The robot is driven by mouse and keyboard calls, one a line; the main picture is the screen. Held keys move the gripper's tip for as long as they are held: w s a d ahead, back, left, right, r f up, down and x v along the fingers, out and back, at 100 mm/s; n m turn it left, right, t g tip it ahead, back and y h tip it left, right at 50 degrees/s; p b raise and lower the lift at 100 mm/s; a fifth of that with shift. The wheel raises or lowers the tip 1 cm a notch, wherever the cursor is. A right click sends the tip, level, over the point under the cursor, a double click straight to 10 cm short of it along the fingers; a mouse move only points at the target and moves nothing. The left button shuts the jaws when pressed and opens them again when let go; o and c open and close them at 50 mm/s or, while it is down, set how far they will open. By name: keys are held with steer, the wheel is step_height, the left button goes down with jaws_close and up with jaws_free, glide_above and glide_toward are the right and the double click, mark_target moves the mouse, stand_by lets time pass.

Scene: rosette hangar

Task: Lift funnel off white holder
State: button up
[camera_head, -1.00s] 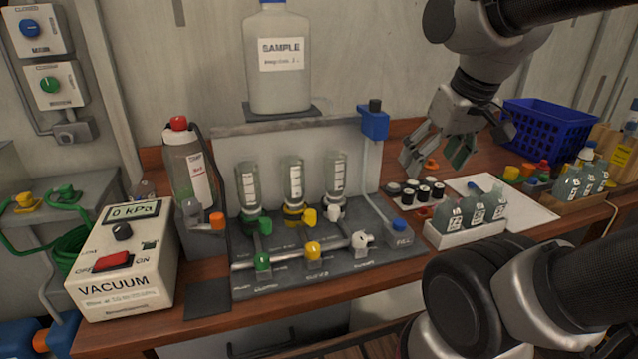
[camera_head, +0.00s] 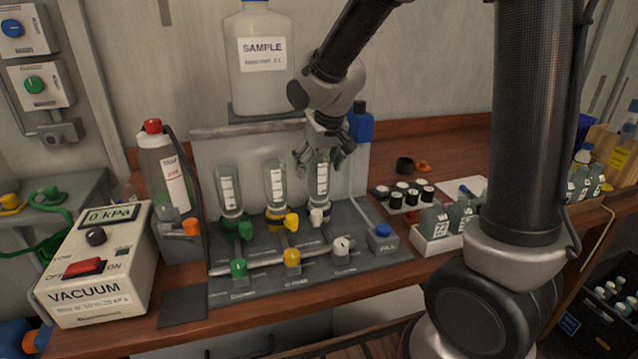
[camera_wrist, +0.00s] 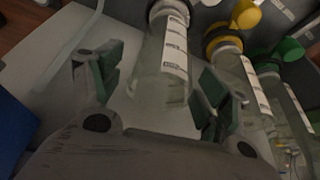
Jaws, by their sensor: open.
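Three clear funnels with white scale labels stand in a row on the manifold. The funnel on the white holder (camera_head: 318,188) is the rightmost in the head view. Its white holder (camera_head: 316,217) shows below it. In the wrist view this funnel (camera_wrist: 165,70) lies between the finger pads, with visible gaps at both sides. My gripper (camera_head: 322,155) is open, just above and around the top of this funnel. It also shows in the wrist view (camera_wrist: 158,90). The middle funnel sits on the yellow holder (camera_head: 275,212), the left one on the green holder (camera_head: 231,216).
A sample bottle (camera_head: 259,62) stands on a shelf behind the manifold. A blue clamp (camera_head: 361,124) with a tube is close to the right of my gripper. Black-capped vials (camera_head: 407,193) and a bottle tray (camera_head: 436,245) stand right. The vacuum box (camera_head: 95,262) stands left.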

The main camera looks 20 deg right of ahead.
steer(key=x, duration=0.2)
steer(key=shift+w+f, duration=0.2)
steer(key=shift+f, duration=0.1)
steer(key=c, duration=1.1)
